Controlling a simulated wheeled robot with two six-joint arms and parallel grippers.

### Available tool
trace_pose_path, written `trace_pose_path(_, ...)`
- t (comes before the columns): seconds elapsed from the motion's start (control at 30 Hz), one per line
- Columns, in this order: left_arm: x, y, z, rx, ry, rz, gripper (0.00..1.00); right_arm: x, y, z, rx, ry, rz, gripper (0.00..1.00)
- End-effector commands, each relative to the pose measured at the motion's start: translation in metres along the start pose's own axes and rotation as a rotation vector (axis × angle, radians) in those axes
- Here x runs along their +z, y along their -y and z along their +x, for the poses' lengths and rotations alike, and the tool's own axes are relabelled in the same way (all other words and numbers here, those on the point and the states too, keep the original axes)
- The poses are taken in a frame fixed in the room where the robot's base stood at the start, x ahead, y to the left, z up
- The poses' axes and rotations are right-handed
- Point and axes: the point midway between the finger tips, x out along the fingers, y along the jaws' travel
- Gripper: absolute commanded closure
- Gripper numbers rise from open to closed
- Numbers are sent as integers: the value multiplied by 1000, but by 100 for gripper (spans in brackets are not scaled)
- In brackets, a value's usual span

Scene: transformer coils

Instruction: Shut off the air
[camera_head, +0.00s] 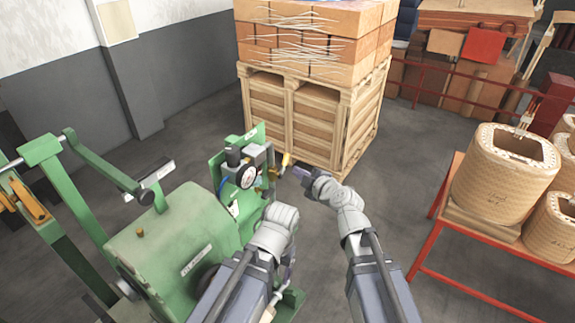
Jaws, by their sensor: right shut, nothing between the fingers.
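The air unit on the green machine's upright plate has a round white pressure gauge (247,177) and a small yellow valve handle (285,160) at its right side. The yellow handle stands nearly upright, tilted a little. My right gripper (298,172) is shut and empty, its tips just right of and slightly below the yellow handle. I cannot tell whether they touch it. My left arm reaches up in front of the machine, below the gauge. Its gripper (287,266) is mostly hidden behind my left wrist, so its fingers cannot be made out.
The green machine (165,240) fills the left side. A wooden crate (310,115) loaded with strapped boxes stands behind the air unit. At the right, a red-framed stand (470,283) bears wound coils (500,180). Grey floor is clear between crate and stand.

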Motion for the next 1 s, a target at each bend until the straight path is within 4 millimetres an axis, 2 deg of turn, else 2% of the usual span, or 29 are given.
trace_pose_path(0.17, 0, 0, 1, 0, 0, 0, 25, 0, 0, 4, 0, 0, 0, 100)
trace_pose_path(0.37, 0, -1, 7, 0, 0, 1, 25, 1, 0, 20, -1, -1, 2, 100)
trace_pose_path(0.57, -1, -2, 18, -1, 0, 4, 25, 2, 1, 53, -2, -1, 1, 100)
trace_pose_path(0.83, -2, -3, 36, -1, 0, 8, 25, 2, 1, 110, -2, -1, 2, 100)
trace_pose_path(0.9, -3, -4, 46, -2, 0, 9, 25, 15, 3, 118, 0, 1, 3, 100)
trace_pose_path(1.0, -3, -5, 53, -2, 0, 9, 25, 24, 2, 126, -2, 0, 3, 100)
